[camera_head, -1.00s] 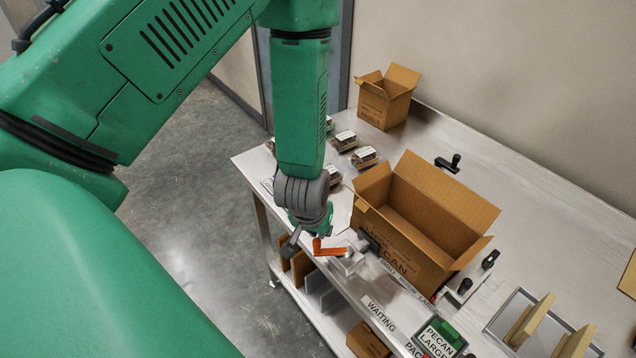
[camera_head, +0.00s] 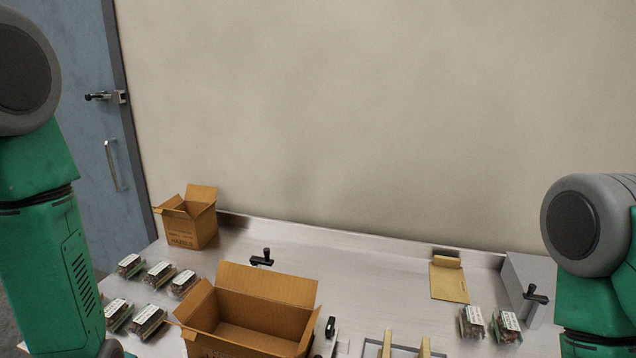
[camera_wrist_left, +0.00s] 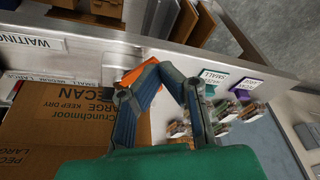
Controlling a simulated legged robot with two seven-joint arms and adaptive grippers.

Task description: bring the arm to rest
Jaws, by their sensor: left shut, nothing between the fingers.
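My left arm (camera_head: 45,260) hangs at the left edge of the head view, with its gripper out of that picture. In the left wrist view my left gripper (camera_wrist_left: 165,72) is shut with nothing in it. It is above the table's front edge, beside the large open pecan carton (camera_wrist_left: 55,125). An orange part (camera_wrist_left: 138,74) shows beside the fingers; I cannot tell whether they touch it. My right arm (camera_head: 590,300) is at the right edge of the head view, and its gripper is not in view.
The open pecan carton also shows in the head view (camera_head: 260,285). A smaller open carton (camera_head: 190,222) stands at the back left. Several clamshell trays (camera_head: 158,272) lie left, and two (camera_head: 472,322) lie right. The table's back middle (camera_head: 350,262) is mostly clear.

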